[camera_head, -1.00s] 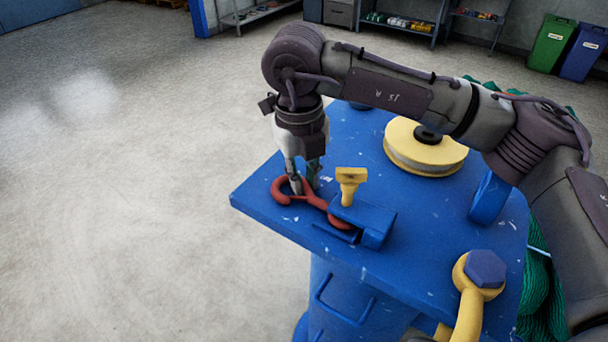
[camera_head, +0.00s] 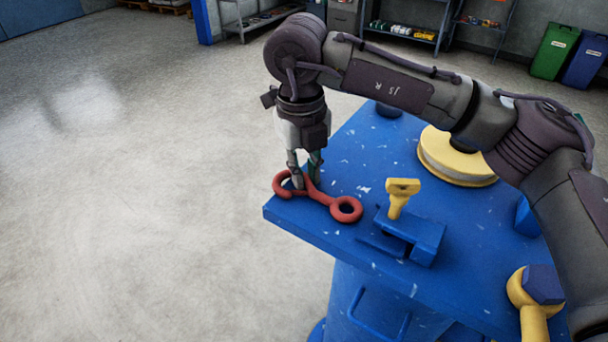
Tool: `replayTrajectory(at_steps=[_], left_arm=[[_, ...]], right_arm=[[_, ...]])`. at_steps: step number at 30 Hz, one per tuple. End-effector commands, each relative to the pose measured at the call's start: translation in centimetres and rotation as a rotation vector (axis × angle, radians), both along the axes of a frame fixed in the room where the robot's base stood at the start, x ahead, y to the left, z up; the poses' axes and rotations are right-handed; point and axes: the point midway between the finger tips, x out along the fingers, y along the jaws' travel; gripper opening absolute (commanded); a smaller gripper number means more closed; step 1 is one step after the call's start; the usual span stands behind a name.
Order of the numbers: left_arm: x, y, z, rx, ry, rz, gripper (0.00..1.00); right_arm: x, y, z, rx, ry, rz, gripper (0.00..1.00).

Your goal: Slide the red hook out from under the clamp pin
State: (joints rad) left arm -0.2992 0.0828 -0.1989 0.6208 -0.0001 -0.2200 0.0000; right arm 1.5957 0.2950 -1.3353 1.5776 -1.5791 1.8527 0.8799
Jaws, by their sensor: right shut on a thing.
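The red hook (camera_head: 320,196) lies at the left corner of the blue table top, its curved end at the left and its ring end at the right. My right gripper (camera_head: 305,182) points down and is shut on the hook near its curved end. The blue clamp (camera_head: 412,234) with its yellow clamp pin (camera_head: 401,197) stands to the right of the hook. A gap of bare blue surface shows between the hook's ring and the clamp. My left gripper is not in view.
The blue table (camera_head: 354,156) also bears a yellow spool (camera_head: 452,158) at the back and a yellow shackle-like part with a blue bolt (camera_head: 541,284) at the front right. Open floor (camera_head: 130,220) lies to the left. Shelves and bins stand far behind.

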Motion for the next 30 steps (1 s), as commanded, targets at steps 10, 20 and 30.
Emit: replayTrajectory(at_steps=[10,20,30], left_arm=[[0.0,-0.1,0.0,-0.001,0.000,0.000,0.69],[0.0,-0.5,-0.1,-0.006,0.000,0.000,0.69],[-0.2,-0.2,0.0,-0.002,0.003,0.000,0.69]], right_arm=[[0.0,0.0,0.0,-0.001,0.000,0.000,0.22],[0.0,0.0,0.0,0.000,0.001,0.000,0.46],[0.0,0.1,2.4,0.001,-0.003,0.000,0.46]])
